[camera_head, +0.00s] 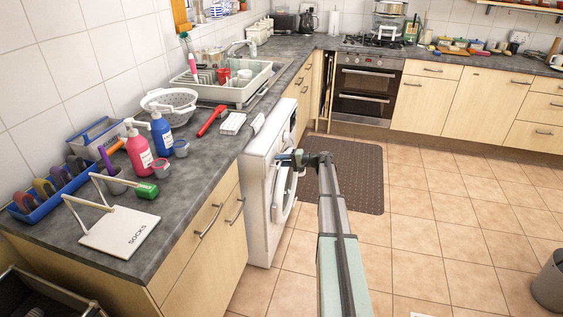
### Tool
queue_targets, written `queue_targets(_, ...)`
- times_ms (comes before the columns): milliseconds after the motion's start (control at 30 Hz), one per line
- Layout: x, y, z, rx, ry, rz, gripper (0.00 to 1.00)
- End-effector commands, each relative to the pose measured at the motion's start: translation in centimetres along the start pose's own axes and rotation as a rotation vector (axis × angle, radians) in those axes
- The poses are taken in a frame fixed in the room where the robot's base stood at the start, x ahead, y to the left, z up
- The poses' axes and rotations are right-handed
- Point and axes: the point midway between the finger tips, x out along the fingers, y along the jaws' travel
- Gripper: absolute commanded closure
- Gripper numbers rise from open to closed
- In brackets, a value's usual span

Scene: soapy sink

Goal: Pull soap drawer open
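The white washing machine (256,195) stands under the counter, its front facing right. Its round door (280,200) shows below my gripper, seen at a steep angle. My gripper (284,159) is at the upper part of the machine's front, close to it. The soap drawer cannot be made out clearly; my gripper covers part of the panel where it may be. I cannot tell whether the fingers touch anything or whether they are open.
The dark counter (185,200) holds bottles, a colander (172,106), a dish rack (228,85) and a SOCKS board (120,230). Cabinet handles (209,220) stick out beside the machine. A dark mat (350,180) lies on open tiled floor. A bin (549,285) stands far right.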

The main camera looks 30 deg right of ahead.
Motion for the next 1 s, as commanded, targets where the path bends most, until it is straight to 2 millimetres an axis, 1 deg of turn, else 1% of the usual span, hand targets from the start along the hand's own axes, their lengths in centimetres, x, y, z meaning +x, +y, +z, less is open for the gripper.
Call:
queue_targets(33, 0.0, 0.0, 0.0, 0.0, 0.0, 0.0, 0.82)
queue_targets(233, 0.0, 0.0, 0.0, 0.0, 0.0, 0.0, 1.0)
queue_targets(667, 0.0, 0.0, 0.0, 0.0, 0.0, 0.0, 1.0)
queue_targets(733, -0.4, 0.1, 0.0, 0.0, 0.001, 0.0, 1.0)
queue_targets(767, -0.7, 0.1, 0.0, 0.0, 0.001, 0.0, 1.0)
queue_targets(867, -2.6, 0.5, 0.0, 0.0, 0.003, 0.0, 1.0)
queue_targets(1000, -6.1, 1.2, 0.0, 0.0, 0.004, 0.0, 1.0)
